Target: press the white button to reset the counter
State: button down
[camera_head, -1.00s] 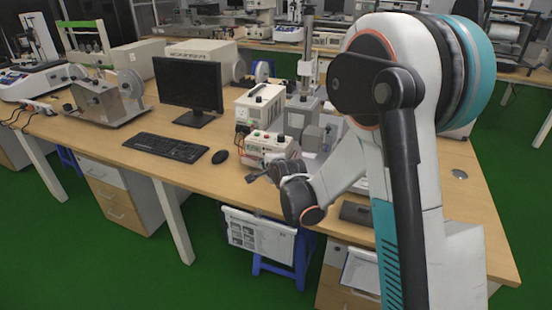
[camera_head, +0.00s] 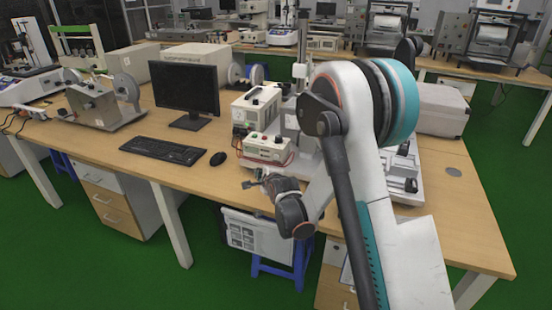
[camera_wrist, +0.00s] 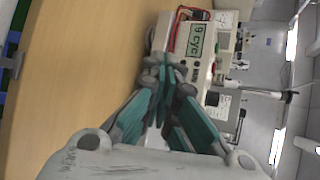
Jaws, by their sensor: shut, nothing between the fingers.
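The counter (camera_head: 266,150) is a pale box with small controls along its top, standing on the table in front of the power supply. In the wrist view its front (camera_wrist: 190,45) is tilted sideways, with a greenish display reading "9 cyc". The white button cannot be picked out clearly in either view. My gripper (camera_head: 252,182) is low over the table's front edge, in front of the counter and apart from it. In the wrist view my gripper (camera_wrist: 163,68) has its teal-sided fingers together, with nothing between them, and partly hides the counter.
A keyboard (camera_head: 163,149), mouse (camera_head: 218,158) and monitor (camera_head: 185,90) stand left of the counter. A larger pale instrument (camera_head: 256,108) is behind it. A machine (camera_head: 405,180) and grey case (camera_head: 442,108) are to the right, partly behind my arm.

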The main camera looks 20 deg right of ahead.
jog(key=shift+w+d, duration=0.8)
jog(key=shift+w, duration=0.3)
jog(key=shift+w+d, duration=0.8)
jog(key=shift+w, duration=0.3)
jog(key=shift+w+d, duration=0.8)
jog(key=shift+w, duration=0.3)
jog(key=shift+w+d, duration=0.1)
jog(key=shift+w+d, duration=0.15)
jog(key=shift+w, duration=0.05)
jog(key=shift+w+d, duration=0.2)
jog(key=shift+w, duration=0.1)
jog(key=shift+s+a, duration=0.45)
jog(key=shift+s, duration=0.2)
jog(key=shift+s+a, duration=0.1)
jog(key=shift+s+a, duration=0.7)
jog(key=shift+s, duration=0.25)
jog(key=shift+s+a, duration=0.7)
jog(key=shift+s, duration=0.25)
